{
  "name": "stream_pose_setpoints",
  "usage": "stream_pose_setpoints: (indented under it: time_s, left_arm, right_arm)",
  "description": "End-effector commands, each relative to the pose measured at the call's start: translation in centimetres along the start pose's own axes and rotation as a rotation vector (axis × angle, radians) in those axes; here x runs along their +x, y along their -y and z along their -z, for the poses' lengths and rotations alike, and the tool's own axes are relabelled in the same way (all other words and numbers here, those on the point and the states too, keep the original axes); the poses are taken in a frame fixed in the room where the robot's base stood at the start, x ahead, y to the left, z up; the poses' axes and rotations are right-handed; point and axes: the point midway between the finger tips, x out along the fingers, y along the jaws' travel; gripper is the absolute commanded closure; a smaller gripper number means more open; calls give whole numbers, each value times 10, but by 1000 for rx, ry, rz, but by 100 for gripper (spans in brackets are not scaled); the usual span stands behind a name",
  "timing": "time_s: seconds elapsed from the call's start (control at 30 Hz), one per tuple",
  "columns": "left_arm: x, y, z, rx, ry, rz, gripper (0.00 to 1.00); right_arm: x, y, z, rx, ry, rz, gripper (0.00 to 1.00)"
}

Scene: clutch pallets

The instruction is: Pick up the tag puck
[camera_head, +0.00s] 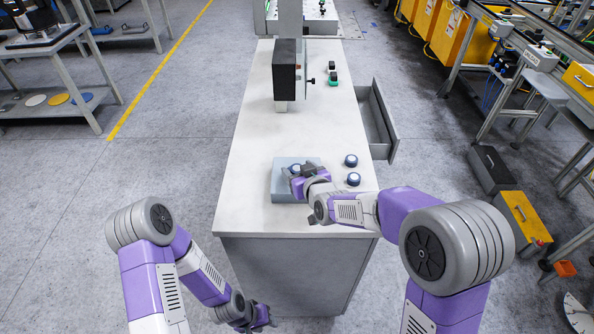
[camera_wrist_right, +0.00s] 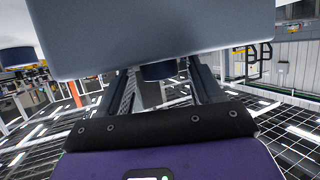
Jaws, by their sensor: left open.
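Two dark blue pucks with pale tops, one (camera_head: 351,160) behind the other (camera_head: 353,179), stand on the white worktop right of a blue-grey tray (camera_head: 282,190). A third such puck (camera_head: 295,169) is at the tray, partly hidden by my right gripper (camera_head: 293,177). In the right wrist view, a dark blue puck (camera_wrist_right: 158,71) shows between the spread fingers of the right gripper, with gaps at its sides; the fingertips are hidden behind the tray (camera_wrist_right: 170,40). Which puck is the tag puck I cannot tell. My left gripper (camera_head: 264,319) is open and empty, low before the bench front.
The white worktop (camera_head: 250,150) is clear left of the tray. A black-and-grey machine (camera_head: 286,75) stands farther back, with small green-and-black items (camera_head: 332,74) beside it. An open drawer (camera_head: 381,122) sticks out on the bench's right side.

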Motion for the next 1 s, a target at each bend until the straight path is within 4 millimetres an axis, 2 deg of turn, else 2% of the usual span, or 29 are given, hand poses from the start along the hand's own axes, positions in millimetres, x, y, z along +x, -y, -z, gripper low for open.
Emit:
stream_pose_setpoints:
  time_s: [0.03,0.37,0.57,0.67,1.0]
  left_arm:
    - [0,0,0,0,0,0,57]
    - [0,0,0,0,0,0,57]
    - [-1,0,0,0,0,0,57]
    - [-4,-2,0,0,0,0,57]
    - [-26,-10,-1,0,0,0,57]
  right_arm:
    - [0,0,0,0,0,0,43]
    - [0,0,0,0,0,0,93]
    - [-1,0,2,0,-1,0,93]
    - [-4,0,11,0,-3,0,93]
    - [-30,0,73,0,-3,0,93]
